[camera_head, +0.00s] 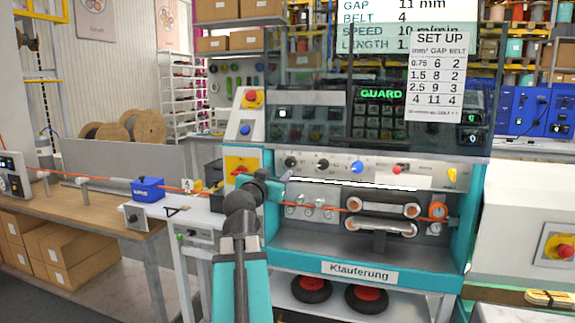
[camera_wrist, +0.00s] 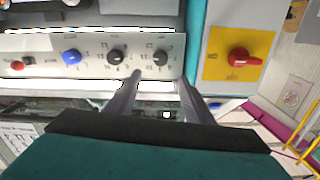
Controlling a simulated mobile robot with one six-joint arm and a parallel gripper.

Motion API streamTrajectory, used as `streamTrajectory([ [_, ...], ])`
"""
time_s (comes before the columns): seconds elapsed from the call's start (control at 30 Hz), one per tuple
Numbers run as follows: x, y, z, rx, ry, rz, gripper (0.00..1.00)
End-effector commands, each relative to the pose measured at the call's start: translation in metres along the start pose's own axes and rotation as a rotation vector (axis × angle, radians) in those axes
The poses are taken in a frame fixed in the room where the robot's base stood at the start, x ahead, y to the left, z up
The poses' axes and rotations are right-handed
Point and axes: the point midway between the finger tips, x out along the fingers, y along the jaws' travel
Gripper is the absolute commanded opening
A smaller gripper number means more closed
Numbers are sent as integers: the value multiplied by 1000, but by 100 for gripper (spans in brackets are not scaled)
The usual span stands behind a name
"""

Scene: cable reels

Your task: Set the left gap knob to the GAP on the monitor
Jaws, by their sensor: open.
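The left gap knob (camera_head: 291,163) is the leftmost black knob on the machine's pale control strip. In the wrist view, which shows the strip turned around, it is the black knob (camera_wrist: 160,57) nearest the yellow switch plate. Its exact setting is too small to read. My gripper (camera_head: 286,176) is in front of the strip, just below this knob. In the wrist view my gripper (camera_wrist: 160,80) is open and empty, its fingertips either side of the knob's line and seemingly short of it. The monitor (camera_head: 385,22) reads GAP 11 mm, BELT 4, SPEED 10 m/min; LENGTH is partly covered.
A second black knob (camera_head: 322,164), a blue knob (camera_head: 357,167) and a red button (camera_head: 397,170) share the strip. A red switch (camera_wrist: 238,57) on yellow sits beside it. A set-up card (camera_head: 437,75) hangs before the monitor. A transparent guard (camera_head: 300,100) is above the strip.

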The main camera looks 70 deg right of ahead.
Motion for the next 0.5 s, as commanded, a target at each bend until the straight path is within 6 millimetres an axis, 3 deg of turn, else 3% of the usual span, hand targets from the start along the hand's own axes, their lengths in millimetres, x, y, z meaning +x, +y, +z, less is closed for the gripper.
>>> streamTrajectory([
  [0.5, 55, 0, -1, 0, -1, 1, 47],
])
